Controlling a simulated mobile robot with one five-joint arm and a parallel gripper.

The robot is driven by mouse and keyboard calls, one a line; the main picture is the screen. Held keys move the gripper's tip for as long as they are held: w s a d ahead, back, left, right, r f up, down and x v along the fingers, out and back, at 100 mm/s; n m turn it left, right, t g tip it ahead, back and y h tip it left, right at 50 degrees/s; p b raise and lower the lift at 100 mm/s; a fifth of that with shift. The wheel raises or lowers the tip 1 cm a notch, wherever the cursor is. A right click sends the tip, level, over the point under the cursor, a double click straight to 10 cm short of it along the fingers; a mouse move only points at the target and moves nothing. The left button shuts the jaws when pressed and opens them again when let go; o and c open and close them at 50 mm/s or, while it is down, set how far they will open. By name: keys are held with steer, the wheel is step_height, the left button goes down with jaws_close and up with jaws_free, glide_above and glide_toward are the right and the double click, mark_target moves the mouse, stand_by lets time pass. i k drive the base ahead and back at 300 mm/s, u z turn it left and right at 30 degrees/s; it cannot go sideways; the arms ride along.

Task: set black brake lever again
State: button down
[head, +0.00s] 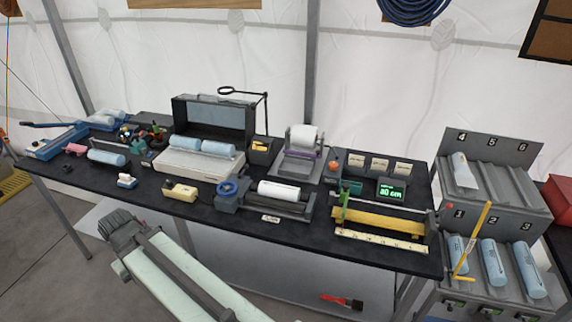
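I cannot pick out the black brake lever for certain at this size. A grey stand (290,166) with a white roll (304,137) and a purple strip stands at the back middle of the black table. A blue handwheel (228,188) sits at the left end of a dark roller device (283,203) holding a white roll. At the far left, a blue board (58,142) carries a dark handle (42,125). My pale arm reaches up from the bottom edge and bends at a dark joint in front of the table. My gripper does not show.
Several blue rolls lie on the table and in the numbered grey rack (490,215) at right. A grey open case (213,118) and a thin lamp stand at the back. A yellow bar (378,219) and ruler (382,242) lie front right. A red-handled brush (342,301) is below the table.

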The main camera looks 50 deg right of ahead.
mark_target(245, 166)
steer(key=z, duration=0.5)
steer(key=i, duration=1)
steer(key=u, duration=0.1)
